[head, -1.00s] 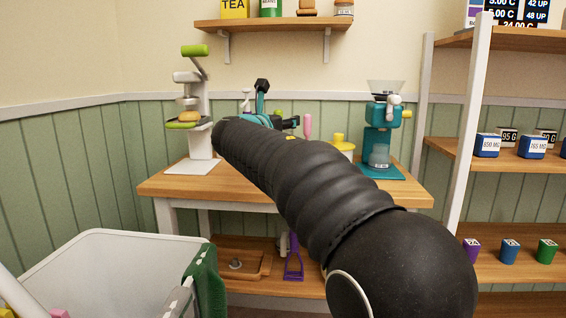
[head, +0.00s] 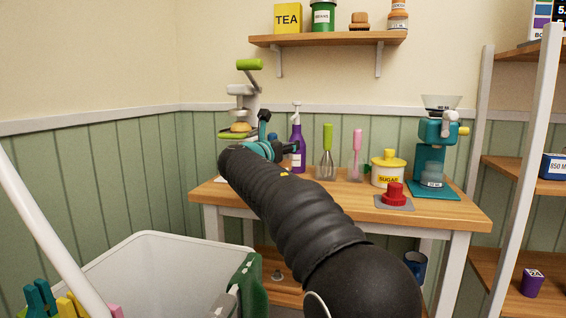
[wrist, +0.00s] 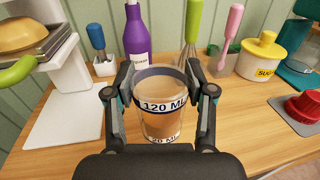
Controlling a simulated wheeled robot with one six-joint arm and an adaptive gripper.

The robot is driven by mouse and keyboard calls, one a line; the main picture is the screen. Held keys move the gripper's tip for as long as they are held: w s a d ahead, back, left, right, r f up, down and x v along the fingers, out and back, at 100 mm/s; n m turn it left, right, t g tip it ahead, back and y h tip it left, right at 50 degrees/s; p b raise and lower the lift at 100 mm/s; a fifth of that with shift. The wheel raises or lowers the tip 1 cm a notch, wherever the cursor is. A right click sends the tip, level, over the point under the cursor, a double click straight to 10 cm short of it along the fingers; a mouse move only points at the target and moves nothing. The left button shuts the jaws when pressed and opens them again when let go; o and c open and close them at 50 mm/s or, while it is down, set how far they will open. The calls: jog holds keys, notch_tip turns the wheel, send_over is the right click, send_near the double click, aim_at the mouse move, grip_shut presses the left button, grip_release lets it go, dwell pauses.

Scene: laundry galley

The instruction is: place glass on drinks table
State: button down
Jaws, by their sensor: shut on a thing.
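My gripper (wrist: 159,76) is shut on a clear glass (wrist: 160,104) with a dark rim and a "120 ML" label. The glass is upright between the fingers in the wrist view. The wooden table (wrist: 82,152) shows behind and around it; I cannot tell whether the glass base touches the top. In the head view my gripper (head: 270,150) is over the left part of the table (head: 440,207), and my arm hides most of the glass and much of the table front.
A purple bottle (wrist: 136,32), a green whisk (head: 327,160), a pink-handled tool (head: 357,150), a sugar pot (head: 388,170), a red button (head: 394,194) and a teal grinder (head: 432,160) stand on the table. A white press (head: 243,103) stands at left. A white bin (head: 130,270) is in front.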

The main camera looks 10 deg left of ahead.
jog(key=shift+a, duration=0.15)
jog(key=shift+f+b, duration=0.7)
jog(key=shift+f, duration=1.3)
jog(key=shift+f, duration=0.2)
jog(key=shift+c, duration=2)
grip_release()
jog(key=shift+r, duration=0.2)
jog(key=shift+s+a+f, duration=0.1)
jog(key=shift+s+a, duration=0.05)
jog(key=shift+s, duration=0.15)
jog(key=v, duration=1.1)
jog(key=shift+s+b, duration=0.15)
jog(key=shift+b, duration=0.2)
